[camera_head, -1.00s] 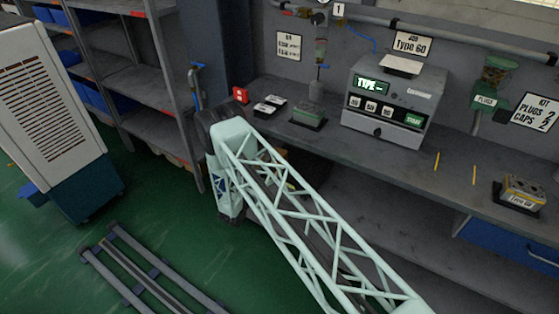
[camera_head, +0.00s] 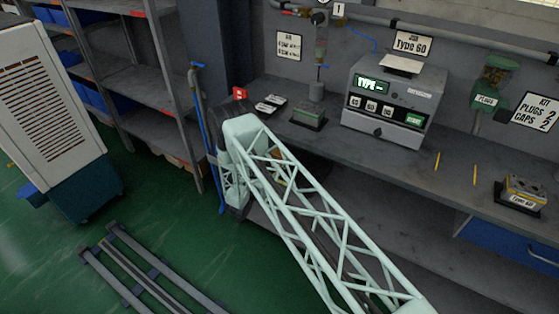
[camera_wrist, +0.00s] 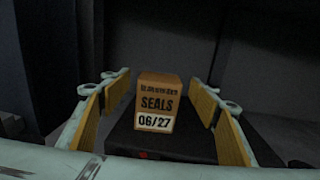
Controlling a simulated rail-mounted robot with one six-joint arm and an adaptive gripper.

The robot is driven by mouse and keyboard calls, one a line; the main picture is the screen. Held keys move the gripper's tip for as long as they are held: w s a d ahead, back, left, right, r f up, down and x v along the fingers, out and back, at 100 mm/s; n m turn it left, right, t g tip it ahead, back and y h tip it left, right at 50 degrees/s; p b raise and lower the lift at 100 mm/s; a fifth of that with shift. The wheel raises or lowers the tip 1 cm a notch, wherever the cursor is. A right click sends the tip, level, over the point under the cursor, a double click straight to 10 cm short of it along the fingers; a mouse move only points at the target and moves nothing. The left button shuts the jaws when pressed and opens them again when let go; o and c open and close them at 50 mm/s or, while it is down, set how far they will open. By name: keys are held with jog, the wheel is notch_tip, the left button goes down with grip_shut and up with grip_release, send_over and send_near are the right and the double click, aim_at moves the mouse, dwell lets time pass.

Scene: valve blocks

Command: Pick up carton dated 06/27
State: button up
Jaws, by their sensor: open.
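In the wrist view a small orange-brown carton (camera_wrist: 157,102) stands upright on a dark surface. Its front reads "SEALS" with a white "06/27" label at the bottom. My gripper (camera_wrist: 157,98) is open, with one yellow-padded finger to the left of the carton and one to the right. There is a visible gap on both sides, so neither finger appears to touch it. A small orange patch shows behind the arm there, too small to identify.
The bench top (camera_head: 390,155) holds a grey machine (camera_head: 395,95) and a valve block marked Type 60 (camera_head: 522,192). A shelf rack (camera_head: 130,75) stands at the left of the bench. In the wrist view, dark walls close in behind and left of the carton.

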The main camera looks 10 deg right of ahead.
jog(key=shift+x, duration=1.8)
jog(key=shift+c, duration=0.4)
jog(key=shift+r, duration=0.1)
jog(key=c, duration=1)
jog(key=shift+r, duration=1.95)
jog(key=s+d, duration=0.1)
jog(key=s, duration=0.4)
jog(key=s+d+p, duration=0.1)
jog(key=s+d, duration=0.1)
jog(key=s, duration=0.3)
jog(key=s+d+r+p, duration=0.1)
jog(key=s+d, duration=0.1)
jog(key=s, duration=0.3)
jog(key=shift+d, duration=0.1)
